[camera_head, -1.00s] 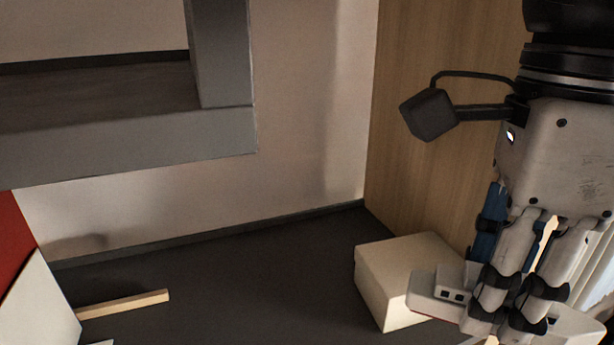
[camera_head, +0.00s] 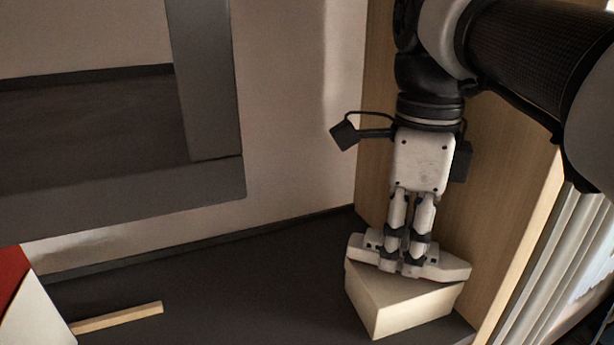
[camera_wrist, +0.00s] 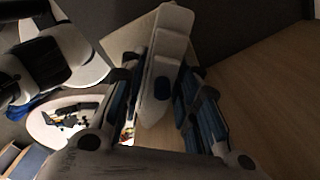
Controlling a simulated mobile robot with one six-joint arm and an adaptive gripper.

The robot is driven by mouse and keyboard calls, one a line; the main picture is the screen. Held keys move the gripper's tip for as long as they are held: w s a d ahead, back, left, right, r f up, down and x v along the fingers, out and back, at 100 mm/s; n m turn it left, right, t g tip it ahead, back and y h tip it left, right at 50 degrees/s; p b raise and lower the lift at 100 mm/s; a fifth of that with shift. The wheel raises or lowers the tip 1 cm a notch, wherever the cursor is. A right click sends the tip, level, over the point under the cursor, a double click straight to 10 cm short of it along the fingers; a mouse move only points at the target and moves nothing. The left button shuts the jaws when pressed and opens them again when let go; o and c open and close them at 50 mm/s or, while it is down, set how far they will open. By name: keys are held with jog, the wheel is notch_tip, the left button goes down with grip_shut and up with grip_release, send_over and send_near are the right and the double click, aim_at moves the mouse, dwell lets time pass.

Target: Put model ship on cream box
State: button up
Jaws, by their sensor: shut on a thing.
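The model ship (camera_head: 448,268) is a white, elongated piece with small dark windows. It is over the top of the cream box (camera_head: 400,302), which stands on the dark surface against the wooden panel. My gripper (camera_head: 403,266) points down and is shut on the ship's middle. The ship looks level and very near the box top; I cannot tell whether they touch. In the wrist view the ship (camera_wrist: 165,70) lies between my fingers (camera_wrist: 155,100), with part of the cream box (camera_wrist: 128,42) behind it.
A wooden panel (camera_head: 500,200) rises close behind the box. A grey frame (camera_head: 205,90) stands at the upper left. A wooden stick (camera_head: 118,317) lies at the lower left. The dark surface (camera_head: 240,285) between stick and box is clear.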

aim_at(406, 234)
jog(key=shift+w, duration=0.1)
jog(key=shift+f, duration=0.2)
jog(key=o, duration=1.1)
jog(key=shift+r, duration=0.15)
notch_tip(406, 234, up, 11)
jog(key=p, duration=0.2)
jog(key=shift+p, duration=0.4)
jog(key=shift+r+p, duration=0.6)
jog(key=shift+p, duration=0.1)
